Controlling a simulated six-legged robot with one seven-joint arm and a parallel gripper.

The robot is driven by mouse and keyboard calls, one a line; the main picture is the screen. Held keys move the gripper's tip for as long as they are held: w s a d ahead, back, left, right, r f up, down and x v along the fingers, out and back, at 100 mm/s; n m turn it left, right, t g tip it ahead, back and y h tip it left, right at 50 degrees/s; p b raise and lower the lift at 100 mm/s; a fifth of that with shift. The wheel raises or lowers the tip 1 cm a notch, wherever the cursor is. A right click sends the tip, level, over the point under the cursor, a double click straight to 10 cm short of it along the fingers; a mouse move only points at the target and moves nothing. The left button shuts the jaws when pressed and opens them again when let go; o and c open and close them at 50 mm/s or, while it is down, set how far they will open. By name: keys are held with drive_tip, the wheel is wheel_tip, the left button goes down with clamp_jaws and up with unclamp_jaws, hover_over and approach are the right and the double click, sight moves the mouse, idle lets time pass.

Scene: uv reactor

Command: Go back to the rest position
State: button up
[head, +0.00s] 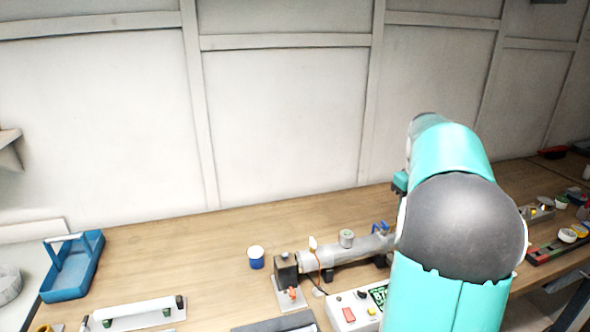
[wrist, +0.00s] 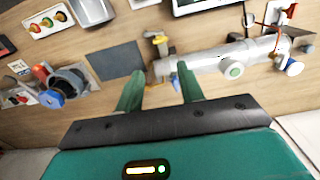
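My gripper (wrist: 159,83) shows in the wrist view with its two green fingers apart and nothing between them. It appears to be above the wooden bench, with a silver tube reactor (wrist: 205,62) beyond the fingertips. I cannot tell the exact height, but no contact shows. In the head view my teal arm with its dark grey joint stands at the right. It hides part of the bench and the right end of the silver tube reactor (head: 350,253). The gripper itself is not clearly visible in that view.
A control box (head: 352,312) with a green display stands before the reactor. A blue and white jar (head: 256,258) is left of it, and a blue carrier (head: 73,268) sits at the far left. Small parts crowd the right. A panelled wall (head: 285,120) rises behind the bench.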

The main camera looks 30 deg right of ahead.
drive_tip(key=w+a+r+n+t+h, duration=0.1)
drive_tip(key=a+r, duration=0.1)
drive_tip(key=a, duration=0.9)
drive_tip(key=w+a+r+t, duration=0.1)
drive_tip(key=a+r, duration=0.1)
drive_tip(key=a, duration=0.9)
drive_tip(key=s+a+f+n+t, duration=0.1)
drive_tip(key=s+a+f, duration=0.2)
drive_tip(key=a, duration=0.7)
drive_tip(key=s+a+f+t+y, duration=0.1)
drive_tip(key=s+a+f+t, duration=0.1)
drive_tip(key=s+a, duration=0.5)
drive_tip(key=a, duration=0.2)
drive_tip(key=shift+s+a+f+n+t, duration=0.2)
drive_tip(key=shift+a+f+n+t, duration=0.1)
drive_tip(key=shift+a+f+n, duration=0.1)
drive_tip(key=shift+c, duration=0.6)
